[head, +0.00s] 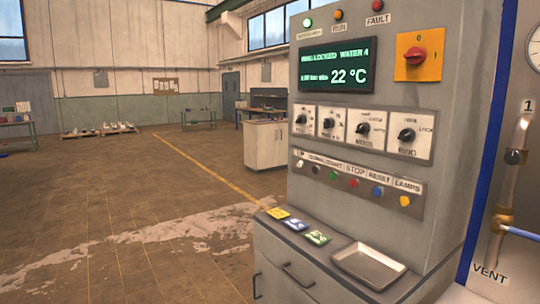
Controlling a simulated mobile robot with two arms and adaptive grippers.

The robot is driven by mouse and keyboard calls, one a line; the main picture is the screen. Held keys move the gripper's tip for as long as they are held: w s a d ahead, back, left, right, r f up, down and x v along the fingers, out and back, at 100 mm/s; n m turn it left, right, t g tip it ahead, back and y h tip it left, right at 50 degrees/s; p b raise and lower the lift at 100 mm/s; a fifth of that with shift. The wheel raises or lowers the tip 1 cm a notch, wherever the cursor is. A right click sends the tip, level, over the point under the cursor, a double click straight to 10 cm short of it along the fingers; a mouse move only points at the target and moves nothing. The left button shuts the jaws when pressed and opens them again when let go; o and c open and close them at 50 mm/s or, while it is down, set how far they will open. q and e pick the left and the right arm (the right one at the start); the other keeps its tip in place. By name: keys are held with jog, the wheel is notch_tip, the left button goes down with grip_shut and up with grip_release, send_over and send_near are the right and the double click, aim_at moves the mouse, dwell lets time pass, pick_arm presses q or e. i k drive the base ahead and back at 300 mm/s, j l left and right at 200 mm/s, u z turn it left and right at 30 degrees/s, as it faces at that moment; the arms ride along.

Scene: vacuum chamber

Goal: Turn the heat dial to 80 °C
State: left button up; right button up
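A grey control cabinet (448,95) stands at the right. Several black rotary dials on white plates sit in a row below its screen: a far-left dial (301,119), one beside it (328,123), a third (363,128) and a far-right one (406,134). Their labels are too small to read surely, so I cannot tell which is the heat dial or its setting. The green screen (338,66) reads 22 °C, with blurred smaller text. Neither of my grippers is in view.
A red switch on a yellow plate (418,57) is at the upper right. Coloured buttons (353,183) run below the dials. A ledge holds coloured cards (296,224) and a metal tray (368,265). A vent pipe (515,160) is at the right. Floor at left is open, with a wet-looking patch.

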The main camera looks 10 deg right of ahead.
aim_at(302, 119)
jog(key=i+z, duration=0.1)
jog(key=i, duration=0.6)
jog(key=i+j, duration=0.15)
jog(key=i, duration=0.55)
jog(key=i+j+z, duration=0.15)
jog(key=i, duration=0.5)
jog(key=i+z, duration=0.15)
jog(key=i, duration=0.1)
